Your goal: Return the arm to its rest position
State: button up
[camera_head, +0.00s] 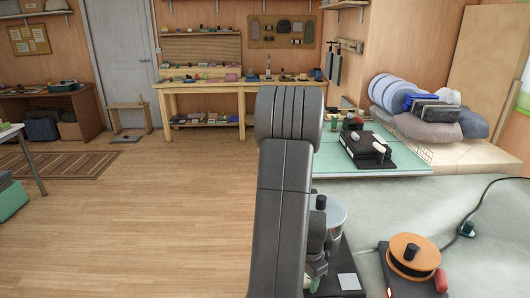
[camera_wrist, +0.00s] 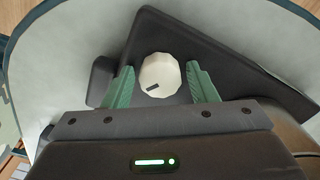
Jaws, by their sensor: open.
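My arm (camera_head: 285,190) rises in the middle of the head view, with its thick rounded joint at the top. My gripper (camera_wrist: 160,67) shows in the wrist view with its two green fingers spread apart. A white faceted knob (camera_wrist: 160,74) with a dark mark appears between the fingers, with a gap visible on each side. The knob is over a dark flat body (camera_wrist: 225,55); how far it is from the fingertips I cannot tell. In the head view my arm hides much of the gripper area.
An orange reel (camera_head: 402,243) on a black base stands right of my arm on the pale worktop (camera_head: 365,200). A black device (camera_head: 370,150) sits on a green mat (camera_head: 410,163) beyond. A wooden workbench (camera_head: 200,87) stands at the back. The wooden floor (camera_head: 150,215) at left is clear.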

notch_tip(320, 180, up, 6)
jog(key=p, duration=0.4)
jog(key=shift+f, duration=0.2)
notch_tip(320, 180, down, 6)
jog(key=b, duration=0.4)
jog(key=shift+f+b, duration=0.15)
jog(key=shift+b, duration=0.15)
jog(key=shift+r+p, duration=0.4)
jog(key=shift+p, duration=0.1)
jog(key=shift+n, duration=1)
jog(key=n+p, duration=0.1)
jog(key=n, duration=0.3)
jog(key=n+p, duration=0.2)
jog(key=n, duration=0.4)
jog(key=shift+r+n+p, duration=0.4)
jog(key=shift+n+p, duration=0.05)
jog(key=shift+n, duration=0.05)
jog(key=shift+m, duration=0.3)
notch_tip(320, 180, up, 9)
jog(key=p, duration=0.6)
jog(key=shift+m, duration=0.3)
